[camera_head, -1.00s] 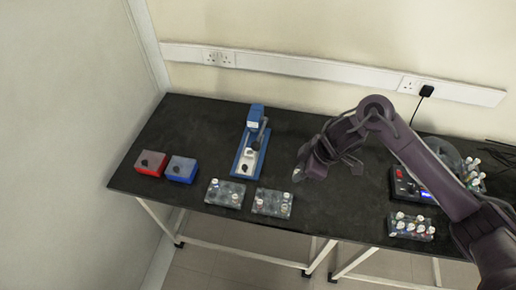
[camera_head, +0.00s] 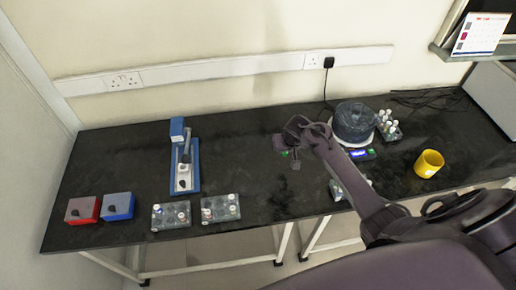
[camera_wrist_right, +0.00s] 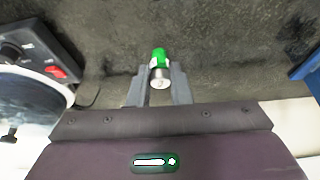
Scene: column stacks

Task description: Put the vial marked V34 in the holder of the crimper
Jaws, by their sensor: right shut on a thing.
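In the wrist view, my right gripper (camera_wrist_right: 159,88) is shut on a small vial (camera_wrist_right: 159,72) with a green band and a silvery end. Its mark is not readable. My left gripper is not in view.
Vial racks (camera_head: 171,215) (camera_head: 221,209) stand in front of the crimper. A red box (camera_head: 83,210) and a blue box (camera_head: 118,206) are at left. A round dark device (camera_head: 354,121), another rack (camera_head: 390,128) and a yellow mug (camera_head: 429,164) are at right. Bench between crimper and gripper is clear.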

